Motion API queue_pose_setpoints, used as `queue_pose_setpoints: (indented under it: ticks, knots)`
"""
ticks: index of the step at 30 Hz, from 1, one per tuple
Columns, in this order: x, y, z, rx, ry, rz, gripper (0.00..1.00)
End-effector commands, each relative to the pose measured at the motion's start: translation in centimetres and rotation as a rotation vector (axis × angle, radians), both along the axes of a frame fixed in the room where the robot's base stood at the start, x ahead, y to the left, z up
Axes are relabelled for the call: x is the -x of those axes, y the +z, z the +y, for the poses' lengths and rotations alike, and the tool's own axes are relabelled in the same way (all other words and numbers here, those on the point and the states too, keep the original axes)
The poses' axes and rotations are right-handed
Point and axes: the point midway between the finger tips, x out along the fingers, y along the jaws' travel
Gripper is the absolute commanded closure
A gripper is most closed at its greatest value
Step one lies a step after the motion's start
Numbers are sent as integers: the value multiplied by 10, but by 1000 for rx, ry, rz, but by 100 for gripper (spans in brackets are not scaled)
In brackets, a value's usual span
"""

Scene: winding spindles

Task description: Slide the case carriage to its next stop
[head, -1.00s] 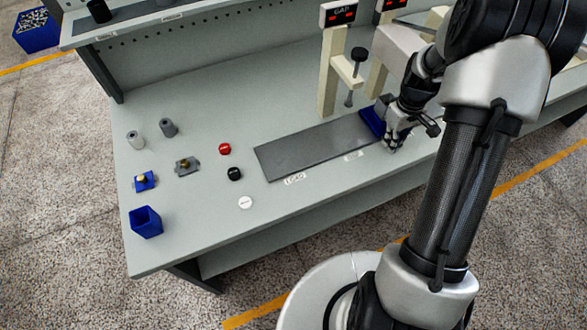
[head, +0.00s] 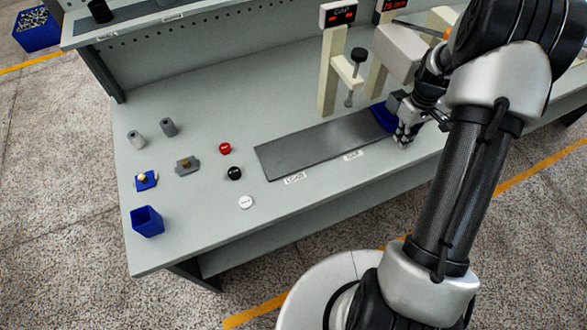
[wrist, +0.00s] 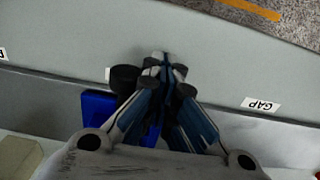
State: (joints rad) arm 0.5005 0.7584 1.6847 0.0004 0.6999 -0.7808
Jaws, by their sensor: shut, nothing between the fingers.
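The blue case carriage (head: 384,116) sits on the grey track (head: 310,148), right of the GAP label, partly hidden behind my gripper. It also shows in the wrist view (wrist: 98,118), under and beside my fingers. My gripper (head: 402,138) is shut and empty, low at the front edge of the carriage. In the wrist view its closed fingertips (wrist: 163,65) are beside a dark round part (wrist: 125,78), perhaps the carriage's handle; I cannot tell whether they touch. The LOAD label (head: 295,178) and the GAP label (head: 353,155) mark stops along the track's front.
A cream gauge post (head: 328,80) with a red display stands behind the track, with another post to its right. Red (head: 225,148), black (head: 234,173) and white (head: 246,202) buttons, grey cylinders and a blue bin (head: 147,221) are at the left. The track's left part is bare.

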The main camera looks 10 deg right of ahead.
Motion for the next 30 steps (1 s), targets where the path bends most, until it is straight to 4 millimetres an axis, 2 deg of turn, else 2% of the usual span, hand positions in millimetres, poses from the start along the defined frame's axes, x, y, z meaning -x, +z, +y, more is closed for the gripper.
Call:
queue_pose_setpoints:
  ticks: [5, 21, 30]
  knots:
    - [0, 12, 1, 2, 0, -3, 100]
    - [-2, 71, 8, 8, 1, -14, 100]
    - [0, 74, 9, 7, 0, -11, 100]
